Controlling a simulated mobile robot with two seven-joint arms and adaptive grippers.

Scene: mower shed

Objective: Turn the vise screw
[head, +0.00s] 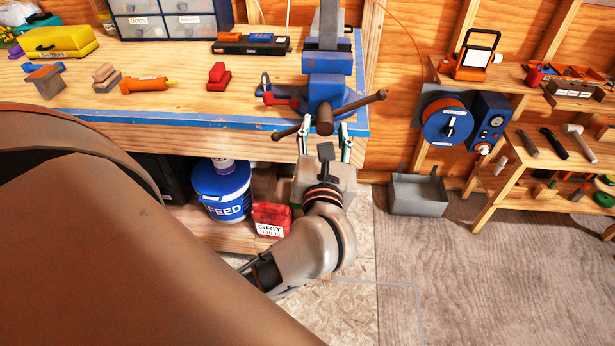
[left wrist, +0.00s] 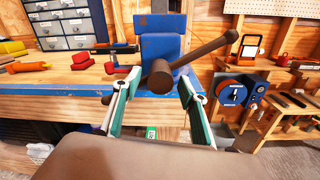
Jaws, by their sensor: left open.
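The blue vise (head: 328,88) stands on the bench's right front corner and also shows in the left wrist view (left wrist: 163,48). Its brown screw head (head: 324,121) points out past the bench edge. The brown handle bar (head: 365,102) runs through it, tilted, with its right end higher. My left gripper (head: 323,128) is open in front of the screw. In the left wrist view its fingers (left wrist: 156,84) stand on either side of the round screw head (left wrist: 160,77), with the bar (left wrist: 205,50) crossing at an angle. I cannot tell whether they touch it. My right gripper is out of view.
The wooden bench (head: 170,104) holds a red-handled tool (head: 280,97) left of the vise, a level (head: 250,44) and an orange tool (head: 148,84). A blue feed bucket (head: 222,190) sits on the shelf below. A grey bin (head: 418,194) and open floor lie right.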

